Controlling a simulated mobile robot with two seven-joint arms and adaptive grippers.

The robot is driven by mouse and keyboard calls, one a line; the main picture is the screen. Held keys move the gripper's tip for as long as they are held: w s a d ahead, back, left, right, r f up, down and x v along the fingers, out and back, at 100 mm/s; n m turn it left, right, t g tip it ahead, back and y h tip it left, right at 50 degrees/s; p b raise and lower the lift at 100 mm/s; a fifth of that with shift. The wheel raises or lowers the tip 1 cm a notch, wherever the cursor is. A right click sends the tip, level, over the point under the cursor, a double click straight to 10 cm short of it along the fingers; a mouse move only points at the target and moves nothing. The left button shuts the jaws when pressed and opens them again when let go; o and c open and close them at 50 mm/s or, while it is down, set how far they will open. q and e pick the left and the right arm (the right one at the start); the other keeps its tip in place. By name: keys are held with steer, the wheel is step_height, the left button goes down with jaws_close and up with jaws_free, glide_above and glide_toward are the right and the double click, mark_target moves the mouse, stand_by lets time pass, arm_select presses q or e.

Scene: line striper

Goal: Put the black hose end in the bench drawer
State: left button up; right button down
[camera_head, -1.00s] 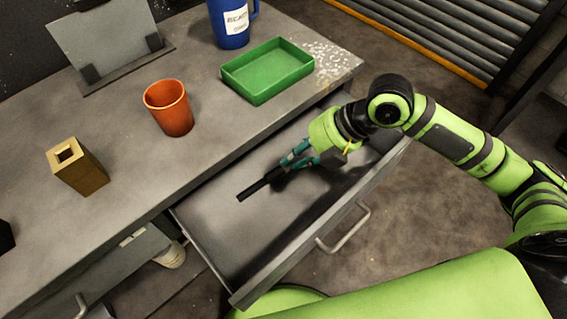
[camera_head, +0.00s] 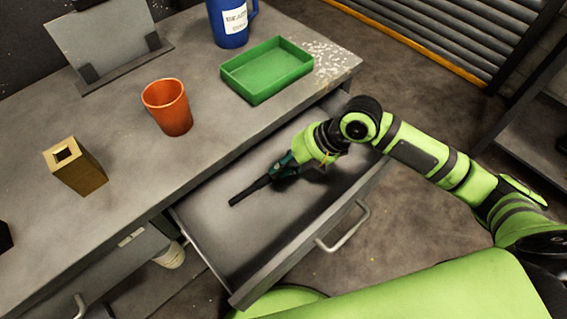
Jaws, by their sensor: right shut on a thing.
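The bench drawer (camera_head: 330,224) is pulled open under the bench top, and its grey floor is otherwise bare. My right gripper (camera_head: 276,176) is shut on the black hose end (camera_head: 248,190), a thin dark rod that points to the lower left. Both are over the inside of the drawer. I cannot tell whether the hose end touches the drawer floor. The gripper hides the near end of the hose end. My left gripper is not in view.
On the bench top (camera_head: 120,125) stand a green tray (camera_head: 262,90), an orange cup (camera_head: 168,106), a blue mug (camera_head: 232,25), a brass-coloured square block (camera_head: 76,168) and a grey panel on a stand (camera_head: 105,40). The drawer handle (camera_head: 345,228) sticks out in front.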

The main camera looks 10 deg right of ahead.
steer(key=c, duration=1.2)
jaws_free()
steer(key=shift+d+r, duration=0.1)
steer(key=shift+r, duration=0.25)
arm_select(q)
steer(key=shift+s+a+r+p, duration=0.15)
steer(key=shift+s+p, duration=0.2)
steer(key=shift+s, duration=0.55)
arm_select(e)
steer(key=v, duration=1.1)
steer(key=shift+s+d+r, duration=0.15)
steer(key=shift+d+r, duration=0.05)
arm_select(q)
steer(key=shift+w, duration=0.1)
